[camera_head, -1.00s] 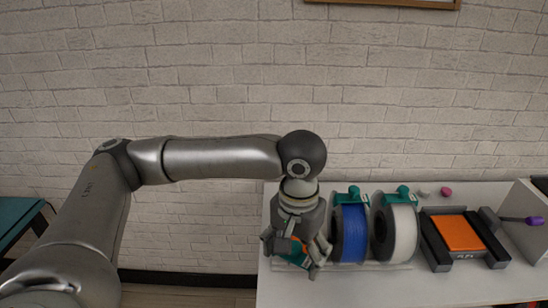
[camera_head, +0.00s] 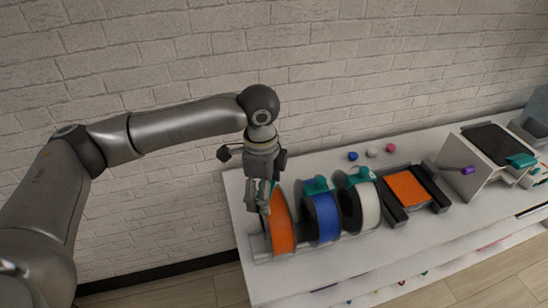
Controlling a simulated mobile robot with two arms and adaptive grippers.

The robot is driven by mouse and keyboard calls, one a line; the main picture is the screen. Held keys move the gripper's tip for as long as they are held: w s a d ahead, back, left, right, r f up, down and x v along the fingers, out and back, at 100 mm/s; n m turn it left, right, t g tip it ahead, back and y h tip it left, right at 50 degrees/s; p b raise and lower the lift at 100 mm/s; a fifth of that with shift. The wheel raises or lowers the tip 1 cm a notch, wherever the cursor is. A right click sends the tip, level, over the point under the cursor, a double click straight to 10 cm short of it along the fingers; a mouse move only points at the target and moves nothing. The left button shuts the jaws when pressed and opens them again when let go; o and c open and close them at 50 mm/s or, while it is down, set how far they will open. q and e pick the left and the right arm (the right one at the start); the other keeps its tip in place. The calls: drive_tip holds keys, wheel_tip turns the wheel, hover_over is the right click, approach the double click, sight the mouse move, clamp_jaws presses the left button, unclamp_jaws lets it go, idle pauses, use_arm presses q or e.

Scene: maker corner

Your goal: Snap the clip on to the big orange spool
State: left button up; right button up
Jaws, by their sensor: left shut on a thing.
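The big orange spool (camera_head: 281,228) stands upright at the left end of the row of spools on the white table. My left gripper (camera_head: 262,208) points down at the upper left edge of this spool. Its fingers are shut on the teal clip, of which only a little shows between and beside them. I cannot tell whether the clip touches the spool's rim. My right gripper is not in view.
A blue spool (camera_head: 325,218) and a white spool (camera_head: 368,204) stand to the right, each with a teal clip on top. A dark device with an orange plate (camera_head: 407,188) and a grey-white box (camera_head: 470,180) follow. Small coloured balls lie behind. The table front (camera_head: 340,268) is clear.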

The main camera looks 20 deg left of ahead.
sight(274, 183)
use_arm(q)
drive_tip(key=w+m+p, duration=0.1)
drive_tip(key=m+p, duration=0.1)
drive_tip(key=m, duration=0.1)
drive_tip(key=r+m+p, duration=0.1)
drive_tip(key=m, duration=0.2)
drive_tip(key=w+d+r+m+p, duration=0.1)
drive_tip(key=m+p, duration=0.1)
drive_tip(key=m, duration=0.1)
drive_tip(key=shift+w+r+p, duration=0.25)
drive_tip(key=shift+w+p, duration=0.05)
drive_tip(key=shift+p, duration=0.05)
drive_tip(key=m, duration=0.1)
drive_tip(key=m+p, duration=0.1)
drive_tip(key=shift+w+d+m, duration=0.1)
drive_tip(key=shift+w+m, duration=0.15)
drive_tip(key=shift+m, duration=0.15)
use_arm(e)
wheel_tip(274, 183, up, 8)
use_arm(q)
drive_tip(key=shift+f+b, duration=0.65)
drive_tip(key=shift+b, duration=0.05)
wheel_tip(274, 183, down, 3)
drive_tip(key=b, duration=0.3)
drive_tip(key=shift+f, duration=0.75)
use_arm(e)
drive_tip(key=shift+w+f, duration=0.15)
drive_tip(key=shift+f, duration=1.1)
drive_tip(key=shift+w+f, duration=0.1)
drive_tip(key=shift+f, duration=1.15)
